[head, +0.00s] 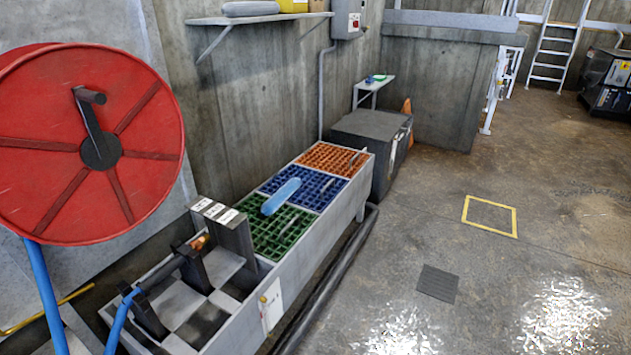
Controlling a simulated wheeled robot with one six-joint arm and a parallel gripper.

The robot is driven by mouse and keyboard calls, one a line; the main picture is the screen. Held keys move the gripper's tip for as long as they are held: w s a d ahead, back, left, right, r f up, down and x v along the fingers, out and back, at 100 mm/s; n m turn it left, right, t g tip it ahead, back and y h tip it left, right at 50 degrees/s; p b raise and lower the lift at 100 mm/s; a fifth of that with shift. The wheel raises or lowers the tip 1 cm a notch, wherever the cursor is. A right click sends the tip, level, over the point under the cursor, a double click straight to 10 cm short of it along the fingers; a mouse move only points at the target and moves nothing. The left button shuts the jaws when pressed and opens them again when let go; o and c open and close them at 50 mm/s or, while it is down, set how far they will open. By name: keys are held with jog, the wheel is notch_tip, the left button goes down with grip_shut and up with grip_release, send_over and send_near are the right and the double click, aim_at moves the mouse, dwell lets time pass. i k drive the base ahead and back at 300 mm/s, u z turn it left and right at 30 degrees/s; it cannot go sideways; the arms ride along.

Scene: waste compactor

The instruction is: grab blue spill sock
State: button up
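The blue spill sock (281,197) is a light blue, rounded, elongated piece. In the head view it lies slanted on top of the bench, across the blue grid (318,181). My gripper is not in view.
The long grey bench (300,246) stands along the wall, with an orange grid (327,157) at its far end. A large red reel (140,130) with a blue hose (45,295) stands at left. A dark box (370,140) stands beyond. The floor at right is mostly clear.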

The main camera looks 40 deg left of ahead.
aim_at(271, 206)
jog(key=u, duration=0.2)
jog(key=i, duration=1.65)
jog(key=u, duration=1.25)
jog(key=i, duration=1)
jog(key=u, duration=1.4)
jog(key=i, duration=0.45)
jog(key=u, duration=0.2)
